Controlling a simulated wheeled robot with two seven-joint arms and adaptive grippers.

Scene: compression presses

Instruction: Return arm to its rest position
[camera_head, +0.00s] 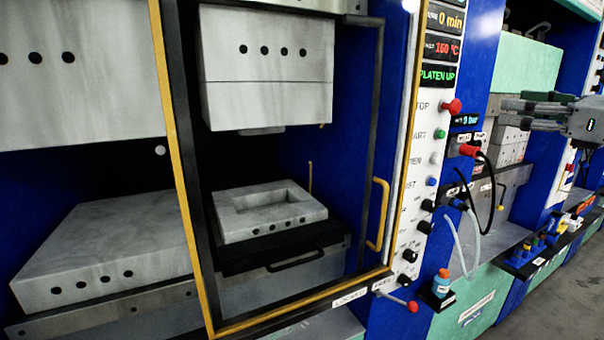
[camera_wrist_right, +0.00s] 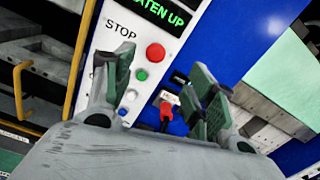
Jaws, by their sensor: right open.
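My right gripper (camera_head: 514,112) enters the head view from the right edge, with its fingers pointing left. It is open and holds nothing. In the right wrist view its two green-padded fingers (camera_wrist_right: 165,85) are spread apart, with the press's control panel (camera_wrist_right: 145,50) beyond them. The same panel (camera_head: 420,180) stands left of the gripper in the head view, with a gap between them. My left gripper is out of view.
The press door frame (camera_head: 375,150) has a yellow handle (camera_head: 378,213). A red stop button (camera_head: 452,106) sticks out of the panel. Cables (camera_head: 490,180) hang below the gripper. An orange-capped bottle (camera_head: 441,283) stands lower down. Grey floor (camera_head: 560,305) is clear at lower right.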

